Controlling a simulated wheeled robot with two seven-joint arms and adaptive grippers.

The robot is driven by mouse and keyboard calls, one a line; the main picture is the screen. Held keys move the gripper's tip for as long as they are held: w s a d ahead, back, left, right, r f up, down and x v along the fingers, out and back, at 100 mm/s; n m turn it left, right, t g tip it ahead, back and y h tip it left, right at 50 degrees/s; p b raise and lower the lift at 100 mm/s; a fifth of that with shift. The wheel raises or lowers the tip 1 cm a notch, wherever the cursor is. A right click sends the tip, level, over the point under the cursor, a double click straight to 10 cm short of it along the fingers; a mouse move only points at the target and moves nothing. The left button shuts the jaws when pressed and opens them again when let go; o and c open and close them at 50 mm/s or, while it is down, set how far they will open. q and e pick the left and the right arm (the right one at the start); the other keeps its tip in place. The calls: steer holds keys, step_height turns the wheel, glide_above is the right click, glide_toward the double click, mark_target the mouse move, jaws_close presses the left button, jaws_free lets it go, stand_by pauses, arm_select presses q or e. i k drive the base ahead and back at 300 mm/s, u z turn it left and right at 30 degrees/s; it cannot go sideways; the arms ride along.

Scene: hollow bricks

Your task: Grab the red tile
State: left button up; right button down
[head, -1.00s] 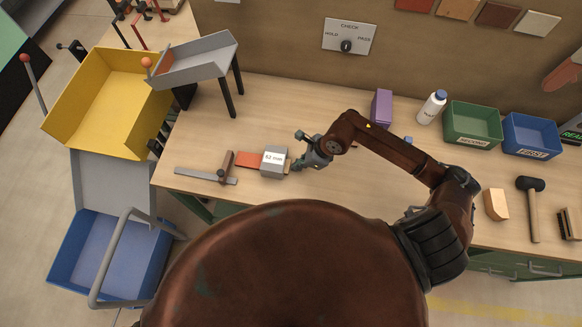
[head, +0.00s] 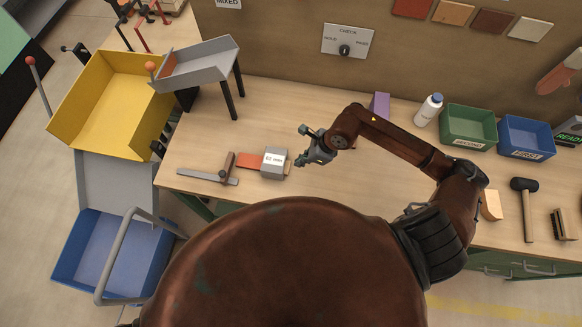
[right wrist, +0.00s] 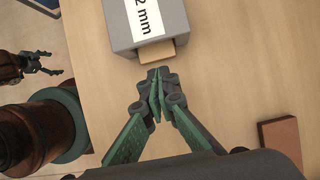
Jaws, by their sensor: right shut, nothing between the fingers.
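A flat orange-red tile (head: 248,161) lies on the bench at the left side of a grey block (head: 273,162) labelled in mm. The block also shows in the right wrist view (right wrist: 118,14), with a tan piece (right wrist: 157,54) sticking out of its near side. My right gripper (head: 302,146) is just right of the block, apart from it. In the right wrist view its fingertips (right wrist: 157,75) are together and empty, just short of the tan piece. My left gripper (right wrist: 48,62) shows small at the left of that view, its fingers apart. My body hides it in the head view.
A red-brown block (right wrist: 281,140) lies at the lower right in the right wrist view. A purple block (head: 380,104), white bottle (head: 428,112), green bin (head: 468,137) and blue bin (head: 526,150) stand along the back right.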

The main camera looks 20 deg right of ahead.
mark_target(245, 161)
steer(key=k, duration=1.5)
